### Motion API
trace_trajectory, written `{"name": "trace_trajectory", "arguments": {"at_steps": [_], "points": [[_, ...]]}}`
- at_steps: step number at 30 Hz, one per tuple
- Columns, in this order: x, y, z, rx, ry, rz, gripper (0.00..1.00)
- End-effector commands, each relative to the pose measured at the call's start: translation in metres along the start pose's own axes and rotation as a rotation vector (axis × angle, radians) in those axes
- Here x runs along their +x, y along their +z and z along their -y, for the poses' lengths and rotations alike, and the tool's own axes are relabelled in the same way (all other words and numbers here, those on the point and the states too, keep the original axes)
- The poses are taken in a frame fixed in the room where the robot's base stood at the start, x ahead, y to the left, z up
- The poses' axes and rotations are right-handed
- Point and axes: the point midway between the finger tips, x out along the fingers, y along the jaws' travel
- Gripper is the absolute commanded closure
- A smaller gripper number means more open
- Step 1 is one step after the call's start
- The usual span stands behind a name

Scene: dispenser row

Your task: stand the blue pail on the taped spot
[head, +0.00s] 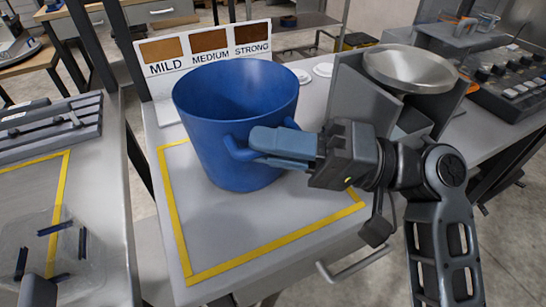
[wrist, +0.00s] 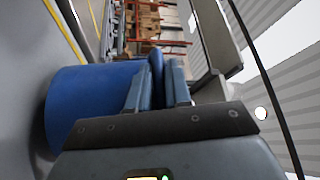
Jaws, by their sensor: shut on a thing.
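The blue pail (head: 225,125) is upright in the head view, its open mouth facing up. My gripper (head: 272,146) comes from the right and is shut on the handle at the pail's right side. The taped spot is a yellow outline (head: 178,225) on the grey table, and the pail appears over its back part. I cannot tell whether the pail's base touches the table. In the wrist view the pail (wrist: 85,105) is at the left of my gripper (wrist: 158,85), whose fingers close on a blue part. The pail hides the back of the outline.
A sign (head: 208,45) reading MILD, MEDIUM, STRONG stands behind the pail. A grey dispenser with a metal bowl (head: 410,68) stands to the right. A clear bin (head: 50,250) is on the left table. The front of the taped area is bare.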

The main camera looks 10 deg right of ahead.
Motion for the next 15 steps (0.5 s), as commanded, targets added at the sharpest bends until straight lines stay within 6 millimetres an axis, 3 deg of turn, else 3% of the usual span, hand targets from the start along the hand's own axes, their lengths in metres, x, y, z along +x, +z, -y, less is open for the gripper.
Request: {"name": "trace_trajectory", "arguments": {"at_steps": [5, 12, 13, 15], "points": [[-0.004, 0.006, -0.020, 0.002, 0.000, -0.001, 1.00], [-0.004, 0.007, -0.023, 0.001, 0.001, -0.001, 1.00], [-0.004, 0.007, -0.024, 0.003, 0.002, -0.001, 0.80], [-0.004, 0.007, -0.023, 0.003, 0.001, -0.001, 0.73]]}}
